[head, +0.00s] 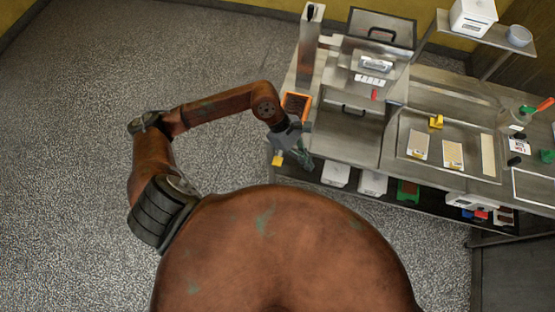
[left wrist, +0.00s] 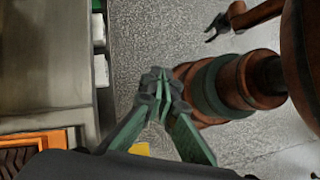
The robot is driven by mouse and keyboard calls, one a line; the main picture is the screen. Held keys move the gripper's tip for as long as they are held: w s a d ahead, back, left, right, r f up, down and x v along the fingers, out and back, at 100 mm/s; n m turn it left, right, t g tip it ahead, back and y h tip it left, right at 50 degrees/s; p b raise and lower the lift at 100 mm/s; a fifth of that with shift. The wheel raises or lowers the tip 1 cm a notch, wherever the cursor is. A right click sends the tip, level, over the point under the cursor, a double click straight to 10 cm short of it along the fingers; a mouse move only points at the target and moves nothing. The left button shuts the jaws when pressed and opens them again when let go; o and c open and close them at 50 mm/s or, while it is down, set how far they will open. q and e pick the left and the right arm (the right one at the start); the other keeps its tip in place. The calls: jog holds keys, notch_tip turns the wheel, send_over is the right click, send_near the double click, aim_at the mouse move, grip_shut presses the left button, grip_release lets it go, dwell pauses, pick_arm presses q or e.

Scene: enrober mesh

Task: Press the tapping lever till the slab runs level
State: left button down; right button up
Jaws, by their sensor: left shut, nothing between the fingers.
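An orange-rimmed tray (head: 296,106) with a dark brown slab in it sits at the left end of the steel counter. It also shows in the left wrist view (left wrist: 35,142), at the lower left. A small yellow piece (head: 277,159) sticks out below the counter's left end, perhaps the tapping lever's tab; in the left wrist view (left wrist: 138,149) it is partly hidden behind my gripper. My left gripper (head: 305,160) is shut and empty, just right of the yellow piece; I cannot tell if they touch. My right gripper (left wrist: 214,28) shows small and dark in the left wrist view.
A board with labelled cards (head: 452,153) lies to the right on the counter. White boxes (head: 373,183) and a green bin (head: 408,191) stand on the shelf below. The floor (head: 80,140) at left is clear.

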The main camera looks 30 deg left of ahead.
aim_at(277, 160)
pick_arm(q)
jog(key=w+a+f+m+y, duration=0.1)
jog(key=a+y, duration=0.5)
jog(key=a, duration=0.7)
jog(key=shift+w+f+m, duration=0.25)
jog(key=shift+f+m, duration=0.15)
jog(key=shift+f, duration=0.35)
jog(key=f, duration=0.2)
jog(key=f+b, duration=0.1)
jog(key=f, duration=0.1)
jog(key=f+b, duration=0.1)
jog(key=f, duration=0.1)
jog(key=shift+s+d, duration=0.1)
jog(key=shift+d, duration=0.25)
jog(key=shift+f, duration=0.5)
